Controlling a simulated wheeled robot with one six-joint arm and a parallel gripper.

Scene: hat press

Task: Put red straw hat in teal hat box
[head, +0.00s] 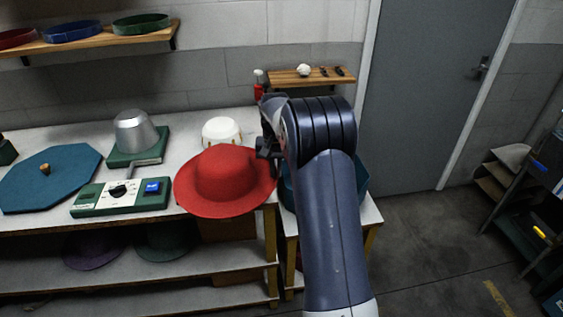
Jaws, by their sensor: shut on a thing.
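The red straw hat (224,181) is in the middle of the head view, brim down and slightly tilted. It is at the right end of the workbench, with its brim reaching past the front edge. My gripper (267,150) is shut on the hat's right brim edge; the fingertips are partly hidden by my arm. The teal hat box (285,190) is to the right of the hat on a lower stand, mostly hidden behind my arm. A teal octagonal lid (50,177) with a wooden knob lies on the bench at left.
A green control box (121,197) and a metal hat press (136,135) stand on the bench left of the hat. A wall shelf (311,77) is beyond my arm.

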